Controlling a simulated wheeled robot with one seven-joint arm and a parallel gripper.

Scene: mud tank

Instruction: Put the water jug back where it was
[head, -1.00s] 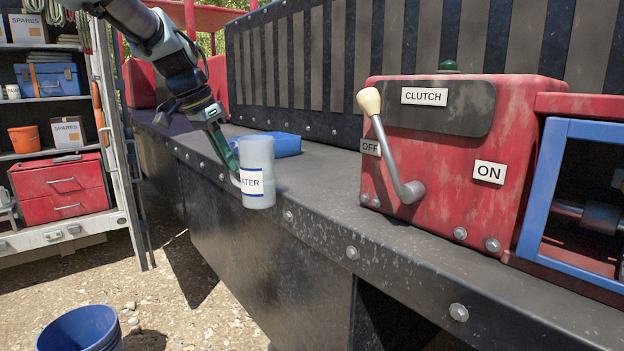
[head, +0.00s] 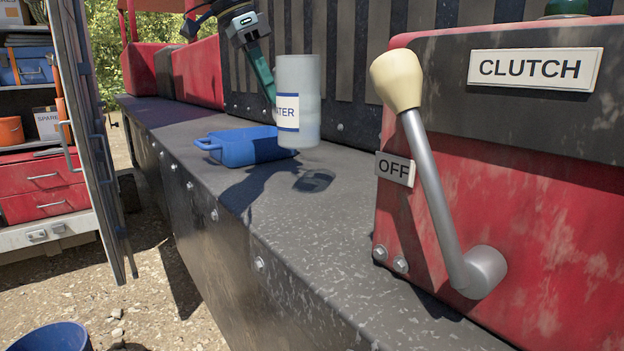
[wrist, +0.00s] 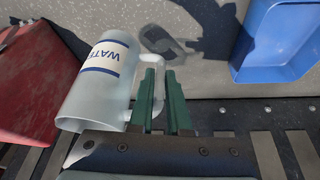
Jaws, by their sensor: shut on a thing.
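The water jug (head: 305,97) is a translucent whitish cylinder with a "WATER" label and a blue band. My gripper (head: 270,92), with green fingers, is shut on its handle, which is partly hidden behind the fingers in the head view. The jug looks upright and hangs above the dark metal ledge (head: 330,250); its shadow falls on the ledge below it, apart from its base. In the wrist view the jug (wrist: 97,90) lies left of my green fingers (wrist: 160,90), which close around the handle.
A blue tray (head: 225,150) sits on the ledge left of the jug. The red clutch box (head: 540,200) with its lever (head: 436,190) stands at the right. A slatted dark wall (head: 345,60) runs behind. The ledge between tray and clutch box is clear.

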